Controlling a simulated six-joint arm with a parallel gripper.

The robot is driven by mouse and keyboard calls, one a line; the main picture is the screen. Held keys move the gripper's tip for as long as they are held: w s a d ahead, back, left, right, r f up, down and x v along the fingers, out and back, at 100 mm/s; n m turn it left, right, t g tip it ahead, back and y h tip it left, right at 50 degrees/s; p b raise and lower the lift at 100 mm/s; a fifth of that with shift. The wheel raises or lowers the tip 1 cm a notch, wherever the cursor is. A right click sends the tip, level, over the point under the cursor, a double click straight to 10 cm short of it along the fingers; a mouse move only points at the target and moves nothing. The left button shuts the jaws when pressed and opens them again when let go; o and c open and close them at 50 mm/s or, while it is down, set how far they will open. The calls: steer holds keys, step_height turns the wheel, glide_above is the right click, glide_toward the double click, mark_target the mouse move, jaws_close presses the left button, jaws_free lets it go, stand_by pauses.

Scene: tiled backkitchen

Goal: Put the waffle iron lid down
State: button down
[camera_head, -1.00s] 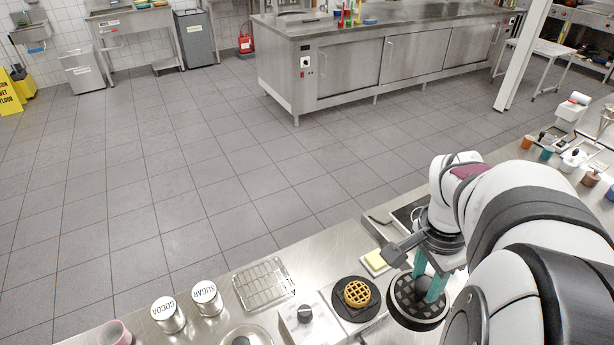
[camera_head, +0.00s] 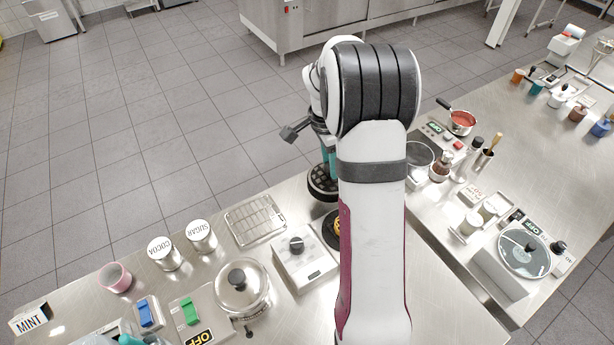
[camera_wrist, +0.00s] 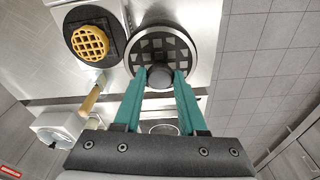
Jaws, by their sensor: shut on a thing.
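The waffle iron lid (camera_head: 322,186) is a round dark disc with a grid pattern and a pale rim. My gripper (camera_wrist: 160,77) has teal fingers shut on its dark knob (camera_wrist: 160,73). In the wrist view the lid (camera_wrist: 160,43) is beside the waffle (camera_wrist: 90,42), which lies on the iron's black plate (camera_wrist: 72,22). In the head view the lid appears behind the plate and looks raised; its exact height is unclear. The iron's steel body (camera_head: 303,268) has a dark dial. My arm hides much of the plate and waffle (camera_head: 337,228).
A wire rack (camera_head: 255,219), the sugar tin (camera_head: 202,237) and the cocoa tin (camera_head: 165,254) stand left of the iron. A lidded pot (camera_head: 243,290) stands in front. A red-filled saucepan (camera_head: 461,121) and several jars are on the right counter.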

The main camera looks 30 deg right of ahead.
mark_target(310, 169)
steer(key=w+a+f, duration=0.3)
steer(key=w, duration=0.1)
steer(key=shift+w+f, duration=0.1)
step_height(310, 169, down, 3)
steer(key=shift+f, duration=0.4)
steer(key=shift+f, duration=0.2)
steer(key=shift+c, duration=2.3)
jaws_free()
